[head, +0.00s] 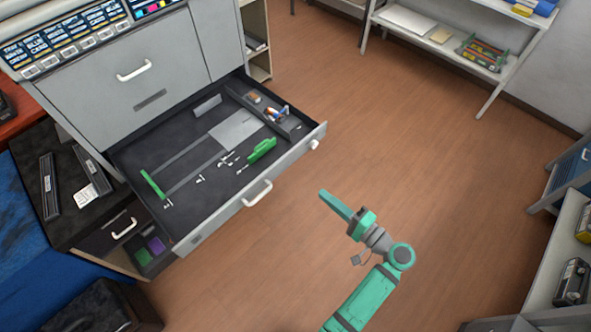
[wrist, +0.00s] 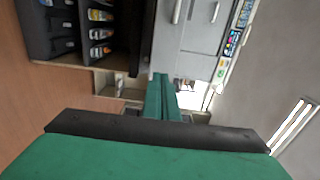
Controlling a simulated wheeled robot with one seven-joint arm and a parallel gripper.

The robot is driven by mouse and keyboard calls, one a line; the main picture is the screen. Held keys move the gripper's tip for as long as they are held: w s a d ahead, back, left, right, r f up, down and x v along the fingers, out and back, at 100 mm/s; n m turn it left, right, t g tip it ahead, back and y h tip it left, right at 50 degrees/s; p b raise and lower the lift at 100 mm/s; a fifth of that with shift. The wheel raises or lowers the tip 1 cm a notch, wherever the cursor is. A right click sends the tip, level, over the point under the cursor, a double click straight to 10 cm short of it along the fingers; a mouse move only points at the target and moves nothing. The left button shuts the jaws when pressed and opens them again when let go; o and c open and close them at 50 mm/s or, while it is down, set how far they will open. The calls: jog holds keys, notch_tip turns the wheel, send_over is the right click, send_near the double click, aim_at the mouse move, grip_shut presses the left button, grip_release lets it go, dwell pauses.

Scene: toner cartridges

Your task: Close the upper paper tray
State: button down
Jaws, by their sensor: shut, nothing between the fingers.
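The upper paper tray (head: 190,160) is pulled out of the grey printer (head: 150,85) in the head view. Its front panel with a white handle (head: 257,193) faces lower right. Inside lie green guides, a grey plate and several small loose pieces. My gripper (head: 324,194) is shut and empty, above the floor to the right of the tray front and apart from it. The wrist view shows the shut green fingers (wrist: 161,82) pointing toward a grey cabinet front (wrist: 188,45). The tray interior cannot be made out there.
A lower drawer with a white handle (head: 124,229) stands below left, beside a blue surface (head: 40,285). Shelves (head: 465,40) stand at the back right, and another shelf unit (head: 545,275) at the right. The brown floor (head: 400,130) between is clear.

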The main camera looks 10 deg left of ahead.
send_near(288, 163)
jog(key=x, duration=0.6)
jog(key=shift+a, duration=0.3)
jog(key=shift+w, duration=0.15)
